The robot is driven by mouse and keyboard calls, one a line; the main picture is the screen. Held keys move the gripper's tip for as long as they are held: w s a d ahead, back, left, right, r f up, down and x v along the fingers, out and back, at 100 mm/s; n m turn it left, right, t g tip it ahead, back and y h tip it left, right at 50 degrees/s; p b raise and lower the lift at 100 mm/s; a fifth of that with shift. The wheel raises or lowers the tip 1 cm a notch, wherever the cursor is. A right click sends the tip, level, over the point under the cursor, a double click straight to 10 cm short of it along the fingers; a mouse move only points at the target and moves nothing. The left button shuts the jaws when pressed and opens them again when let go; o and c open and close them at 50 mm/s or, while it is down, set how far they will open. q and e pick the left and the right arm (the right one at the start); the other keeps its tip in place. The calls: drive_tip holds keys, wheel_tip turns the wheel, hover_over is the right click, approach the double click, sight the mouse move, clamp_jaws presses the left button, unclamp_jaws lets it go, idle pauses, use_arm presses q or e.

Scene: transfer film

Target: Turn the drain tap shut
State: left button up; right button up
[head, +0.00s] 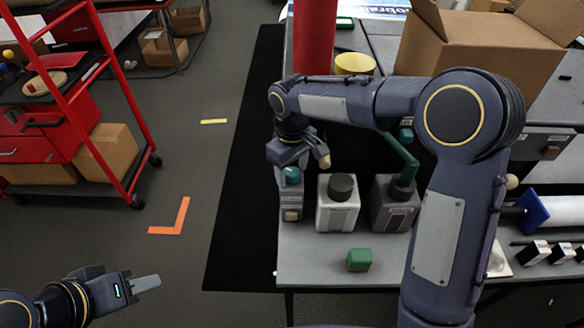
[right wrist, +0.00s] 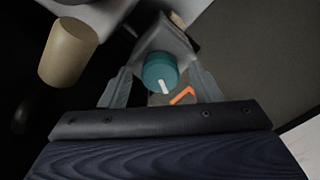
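A teal round knob (head: 291,176) with a white pointer mark sits on top of a small grey block (head: 291,204) at the left edge of the table; it looks like the tap. In the right wrist view the knob (right wrist: 160,71) lies between and just beyond the two spread fingers, with its white mark pointing down and slightly right. My right gripper (head: 289,160) is right above the knob, open; I cannot tell whether a finger touches it. My left gripper (head: 145,284) is over the floor at the lower left, far from the table, seen edge-on.
A tan cylinder (right wrist: 69,52) is close by the right gripper. A green block (head: 359,260) lies in front. A red column (head: 314,38) and cardboard box (head: 478,40) stand behind.

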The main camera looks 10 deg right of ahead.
sight(292, 171)
drive_tip(key=shift+r, duration=0.1)
wheel_tip(292, 171, up, 8)
drive_tip(key=shift+f+b, duration=0.2)
drive_tip(key=shift+b, duration=0.2)
